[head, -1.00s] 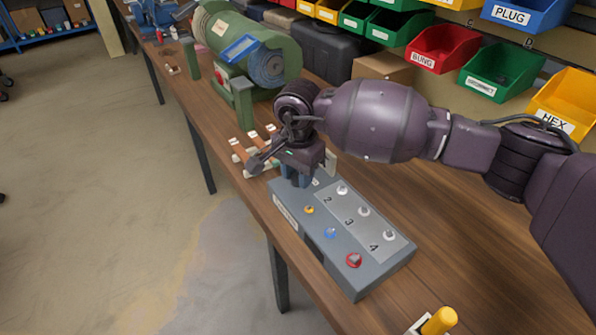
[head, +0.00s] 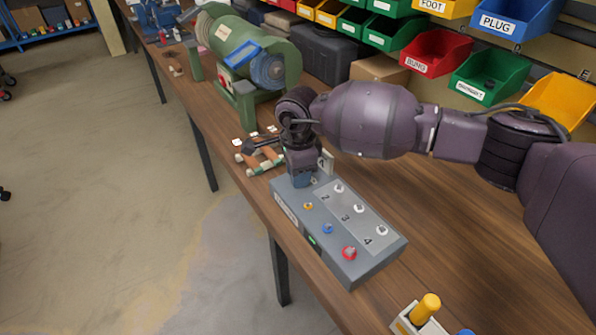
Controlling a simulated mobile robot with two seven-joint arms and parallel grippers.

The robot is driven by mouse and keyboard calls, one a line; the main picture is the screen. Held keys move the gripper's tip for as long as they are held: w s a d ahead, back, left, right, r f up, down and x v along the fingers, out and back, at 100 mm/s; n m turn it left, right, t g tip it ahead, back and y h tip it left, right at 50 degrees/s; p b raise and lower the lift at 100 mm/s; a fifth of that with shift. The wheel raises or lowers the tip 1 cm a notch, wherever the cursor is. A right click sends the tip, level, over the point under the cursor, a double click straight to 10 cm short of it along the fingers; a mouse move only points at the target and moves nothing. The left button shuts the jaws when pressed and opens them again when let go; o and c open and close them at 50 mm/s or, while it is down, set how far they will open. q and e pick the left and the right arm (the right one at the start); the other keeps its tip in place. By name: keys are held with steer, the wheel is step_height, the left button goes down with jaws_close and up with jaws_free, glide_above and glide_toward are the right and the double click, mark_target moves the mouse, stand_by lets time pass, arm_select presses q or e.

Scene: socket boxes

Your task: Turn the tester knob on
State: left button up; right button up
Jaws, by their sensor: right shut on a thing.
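The grey tester box (head: 385,262) stands on the wooden bench, with numbered white-tipped fittings along one row and orange, blue and red fittings along the other. A small green light (head: 312,240) shows on its near side. My right gripper (head: 302,182) points down at the box's far end, by the number 1 position. It is shut on what appears to be the tester knob, which its fingers hide. My left gripper is out of view.
A green bench grinder (head: 235,45) stands farther back on the bench. Orange-brown parts on a small rack (head: 262,155) lie just beyond the box. A yellow-handled item (head: 426,306) is near the front. Labelled bins line the back. The bench right of the box is clear.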

stand_by(0.4)
steer(key=o, duration=0.9)
steer(key=shift+o, duration=0.2)
steer(key=shift+r, duration=0.15)
step_height(320, 180, up, 10)
steer(key=p, duration=0.1)
steer(key=shift+r, duration=0.25)
